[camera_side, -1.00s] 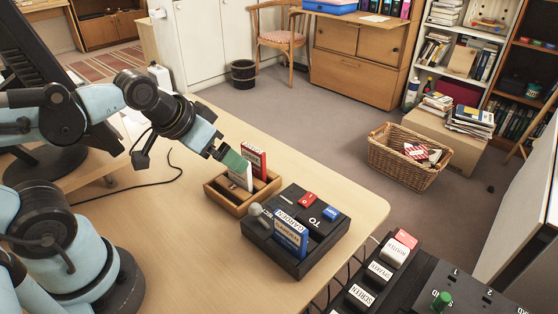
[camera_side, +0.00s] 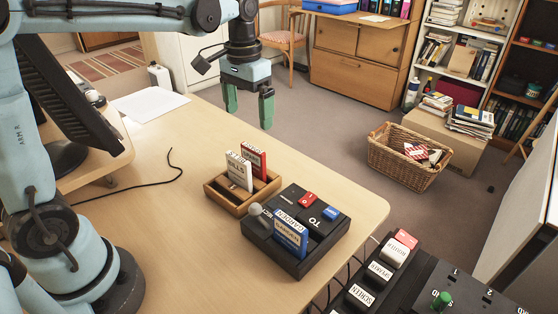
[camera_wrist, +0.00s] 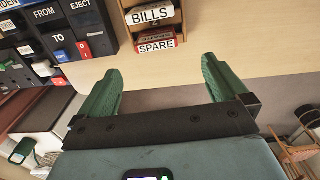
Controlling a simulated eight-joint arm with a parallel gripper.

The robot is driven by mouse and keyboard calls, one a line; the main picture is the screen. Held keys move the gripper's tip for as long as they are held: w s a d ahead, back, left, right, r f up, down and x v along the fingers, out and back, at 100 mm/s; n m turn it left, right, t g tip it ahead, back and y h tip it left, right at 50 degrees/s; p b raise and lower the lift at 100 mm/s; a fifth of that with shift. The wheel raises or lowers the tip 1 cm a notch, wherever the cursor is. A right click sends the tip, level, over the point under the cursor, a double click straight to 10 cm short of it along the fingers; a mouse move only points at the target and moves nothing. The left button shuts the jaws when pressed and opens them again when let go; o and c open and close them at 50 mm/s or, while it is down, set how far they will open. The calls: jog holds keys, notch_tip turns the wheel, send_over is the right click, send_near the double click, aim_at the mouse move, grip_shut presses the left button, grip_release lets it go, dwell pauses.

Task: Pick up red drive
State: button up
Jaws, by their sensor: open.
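The red drive (camera_side: 254,158) stands upright in a wooden rack (camera_side: 226,204), behind a white drive (camera_side: 239,171). In the wrist view the red drive (camera_wrist: 157,43) shows a white label reading SPARE, and the white drive (camera_wrist: 150,15) reads BILLS. My gripper (camera_side: 248,108) is open and empty, high above and beyond the rack, with its green fingers pointing down. In the wrist view the fingers (camera_wrist: 161,72) are spread wide, and the red drive lies ahead of the gap, apart from both.
A black drive unit (camera_side: 296,262) with a blue drive (camera_side: 290,234) in it stands right of the rack. A button panel (camera_side: 378,272) is at the front right. A monitor (camera_side: 62,100) stands at left. A wicker basket (camera_side: 405,165) is on the floor.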

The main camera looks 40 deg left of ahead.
aim_at(254, 147)
jog(key=shift+w+a+f, duration=0.1)
jog(key=shift+w+f, duration=0.05)
jog(key=shift+f, duration=0.35)
notch_tip(254, 147, down, 6)
jog(key=shift+r, duration=0.1)
jog(key=shift+w+d+f, duration=0.1)
jog(key=shift+d+f, duration=0.1)
jog(key=shift+f, duration=1.2)
jog(key=shift+w+d+f, duration=0.1)
jog(key=shift+d+f, duration=0.05)
jog(key=shift+f, duration=1.2)
jog(key=shift+c, duration=0.3)
jog(key=c, duration=1)
jog(key=shift+r, duration=0.15)
